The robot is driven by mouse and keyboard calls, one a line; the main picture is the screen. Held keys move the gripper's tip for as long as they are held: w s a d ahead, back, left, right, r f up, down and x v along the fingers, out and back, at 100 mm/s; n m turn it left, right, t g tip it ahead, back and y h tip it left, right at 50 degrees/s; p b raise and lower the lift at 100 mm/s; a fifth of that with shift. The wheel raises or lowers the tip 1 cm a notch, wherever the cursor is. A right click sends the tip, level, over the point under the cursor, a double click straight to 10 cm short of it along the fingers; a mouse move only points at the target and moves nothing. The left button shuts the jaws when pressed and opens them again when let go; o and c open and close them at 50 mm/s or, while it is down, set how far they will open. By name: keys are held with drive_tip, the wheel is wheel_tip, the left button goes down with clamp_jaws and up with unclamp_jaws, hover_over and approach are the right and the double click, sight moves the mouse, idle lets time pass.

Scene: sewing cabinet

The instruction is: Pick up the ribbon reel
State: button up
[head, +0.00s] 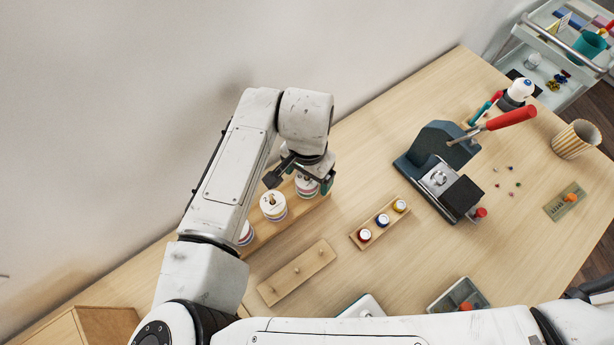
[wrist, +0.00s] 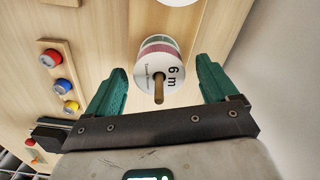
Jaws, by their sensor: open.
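Several ribbon reels stand on pegs along a wooden rack (head: 268,232) by the wall. The nearest to my gripper is a ribbon reel (head: 307,187) with a white top, partly hidden by my gripper in the head view. In the wrist view this ribbon reel (wrist: 160,68) shows a "6 m" label, pink and green bands and a wooden peg through its centre. My gripper (wrist: 161,66) is open and empty, with one teal finger to each side of the reel and clear gaps between. In the head view my gripper (head: 300,178) is right above the reel. Another reel (head: 273,205) stands beside it.
A holder with red, blue and yellow-topped spools (head: 382,220) and an empty peg board (head: 297,272) lie nearby. A dark press with a red handle (head: 440,175) stands to the right. The wall runs close behind the rack.

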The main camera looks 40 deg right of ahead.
drive_tip(key=shift+c, duration=0.2)
drive_tip(key=c, duration=1.1)
wheel_tip(320, 180, up, 10)
drive_tip(key=shift+b, duration=0.3)
